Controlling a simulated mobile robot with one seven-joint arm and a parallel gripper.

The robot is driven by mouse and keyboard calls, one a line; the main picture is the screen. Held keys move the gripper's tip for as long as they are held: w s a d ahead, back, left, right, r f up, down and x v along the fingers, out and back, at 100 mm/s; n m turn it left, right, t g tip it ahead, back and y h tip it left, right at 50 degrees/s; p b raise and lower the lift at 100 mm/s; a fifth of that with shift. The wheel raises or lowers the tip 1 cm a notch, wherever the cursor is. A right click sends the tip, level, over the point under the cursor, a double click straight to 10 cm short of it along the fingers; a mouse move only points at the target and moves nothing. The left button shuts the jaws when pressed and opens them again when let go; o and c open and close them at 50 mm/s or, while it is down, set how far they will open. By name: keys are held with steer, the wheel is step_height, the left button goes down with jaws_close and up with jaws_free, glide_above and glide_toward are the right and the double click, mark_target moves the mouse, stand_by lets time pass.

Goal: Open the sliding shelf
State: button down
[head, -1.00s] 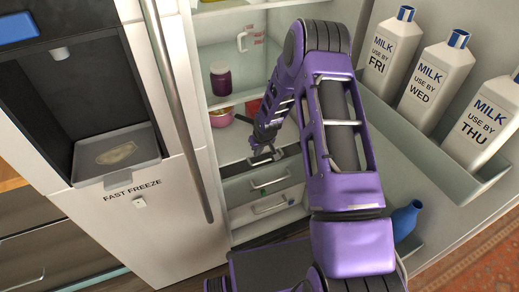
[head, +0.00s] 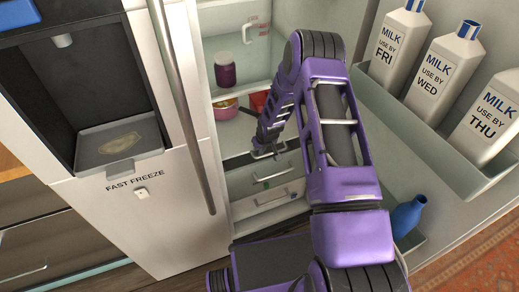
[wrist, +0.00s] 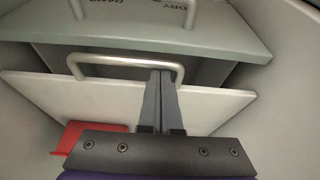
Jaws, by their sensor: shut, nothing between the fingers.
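The sliding shelf (wrist: 215,108) is a pale flat panel with a silver bar handle (wrist: 100,59) on its edge in the wrist view. My gripper (wrist: 161,75) is shut, and its fingertips overlap the right part of that handle. I cannot tell whether they touch it or pass through it. A dark gap shows behind the handle. In the head view my gripper (head: 266,151) is at the front of the shelf area inside the open fridge, partly hidden by my purple arm.
Below are two drawers with bar handles, an upper one (head: 248,183) and a lower one (head: 258,207). A pink bowl (head: 225,112) and a dark jar (head: 224,70) stand behind. The door with milk bottles (head: 442,68) is on the right, a blue bottle (head: 407,217) low down.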

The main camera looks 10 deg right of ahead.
steer(key=s+d, duration=0.3)
steer(key=s, duration=1.2)
steer(key=shift+w+p, duration=0.1)
steer(key=shift+p, duration=0.2)
